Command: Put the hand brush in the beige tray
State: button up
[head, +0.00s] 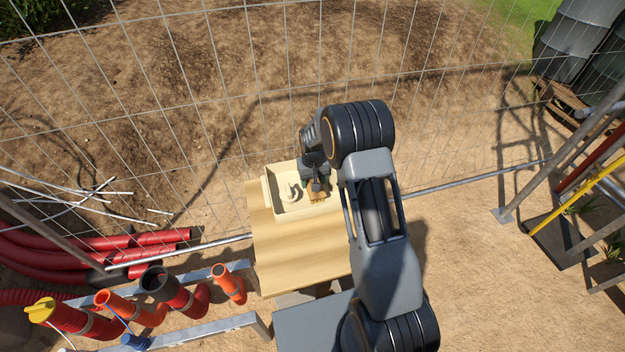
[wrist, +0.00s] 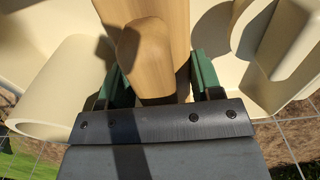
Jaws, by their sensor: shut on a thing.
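The beige tray (head: 271,200) stands on the far part of the wooden table, and its pale inside fills much of the wrist view (wrist: 20,50). My gripper (head: 316,182) is over the right part of the tray, pointing down. In the wrist view its green fingers (wrist: 160,82) are shut on the wooden hand brush (wrist: 152,40), one on each side. In the head view the brush (head: 317,195) shows as a small tan patch below the gripper. I cannot tell whether the brush touches the tray floor. My wrist and arm hide the tray's right side.
A pale curved thing (head: 293,191) lies in the tray, left of the brush. The wooden table top (head: 295,248) is clear in front of the tray. A wire fence (head: 225,110) stands behind. Red and orange pipes (head: 180,300) are at left, metal framing (head: 560,175) at right.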

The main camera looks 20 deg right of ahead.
jog(key=o, duration=0.9)
jog(key=shift+f, duration=0.1)
